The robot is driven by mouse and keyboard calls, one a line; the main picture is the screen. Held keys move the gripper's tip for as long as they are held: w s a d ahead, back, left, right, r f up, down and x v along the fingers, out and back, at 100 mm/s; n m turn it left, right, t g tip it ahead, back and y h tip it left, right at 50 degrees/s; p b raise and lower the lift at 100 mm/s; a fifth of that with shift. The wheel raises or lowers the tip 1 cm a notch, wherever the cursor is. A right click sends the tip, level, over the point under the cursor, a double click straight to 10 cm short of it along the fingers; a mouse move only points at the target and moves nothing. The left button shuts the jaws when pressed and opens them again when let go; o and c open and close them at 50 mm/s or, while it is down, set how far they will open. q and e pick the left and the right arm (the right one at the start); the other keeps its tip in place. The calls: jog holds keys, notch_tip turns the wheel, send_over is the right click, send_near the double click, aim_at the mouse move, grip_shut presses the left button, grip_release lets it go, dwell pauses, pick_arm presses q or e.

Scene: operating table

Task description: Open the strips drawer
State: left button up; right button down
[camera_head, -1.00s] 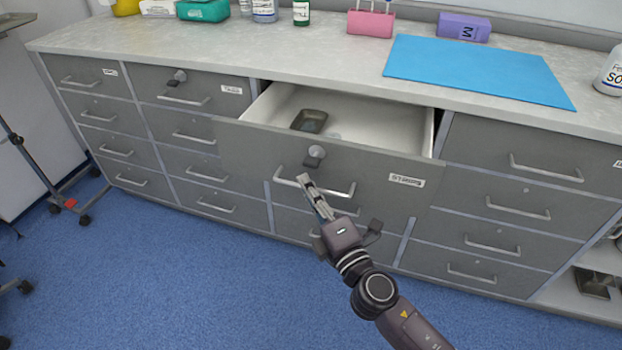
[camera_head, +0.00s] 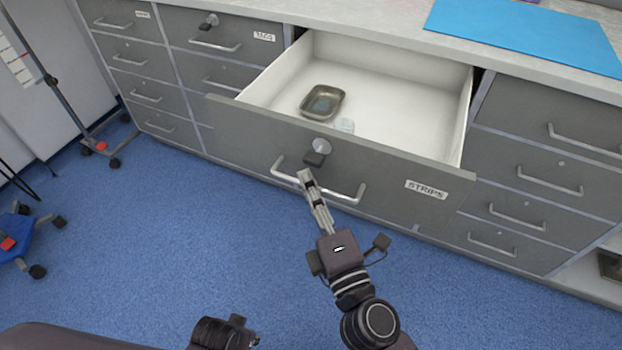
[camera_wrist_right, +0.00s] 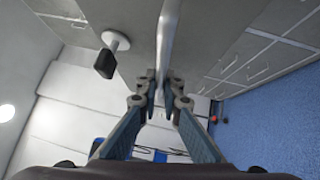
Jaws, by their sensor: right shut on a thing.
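The strips drawer (camera_head: 390,177) stands pulled well out of the cabinet, with a label reading STRIPS on its front. Its bar handle (camera_head: 345,199) runs across the front, below a lock with a key (camera_head: 317,155). My right gripper (camera_head: 308,182) is shut on the handle near its middle. In the right wrist view the handle (camera_wrist_right: 167,45) passes between the fingers (camera_wrist_right: 163,88), and the key (camera_wrist_right: 106,62) hangs to the left. Inside the drawer are a small metal tray (camera_head: 322,102) and a small clear item (camera_head: 345,126). My left gripper (camera_head: 240,325) shows only in part at the bottom edge.
Closed drawers flank it: the left column (camera_head: 215,45) has a key in its top lock, the right column (camera_head: 545,130) is shut. A blue mat (camera_head: 525,32) lies on the counter. Wheeled stands (camera_head: 100,150) are at the left. Blue floor in front is clear.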

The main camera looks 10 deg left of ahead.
jog(key=c, duration=2.1)
grip_release()
jog(key=v, duration=1.2)
